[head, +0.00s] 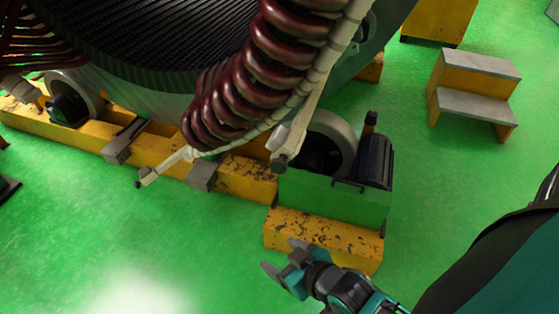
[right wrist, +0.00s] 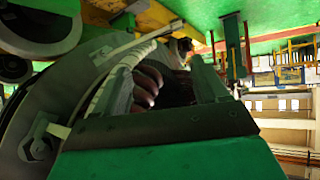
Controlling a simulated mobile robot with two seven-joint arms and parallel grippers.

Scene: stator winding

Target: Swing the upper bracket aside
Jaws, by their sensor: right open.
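Two pale brackets hang below the dark red coils (head: 226,108) of the stator (head: 150,45) in the head view. One bracket (head: 168,164) points down-left and has a dark tip. The other bracket (head: 291,137) is further right, beside the roller. I cannot tell for sure which is the upper one. My right gripper (head: 284,257) is open and empty, in front of the yellow base's near end and apart from both brackets. My left gripper is out of view.
A yellow base beam (head: 235,178) carries rollers (head: 327,145) and a green motor housing (head: 333,200) between my right gripper and the stator. Yellow steps (head: 476,88) stand at the upper right.

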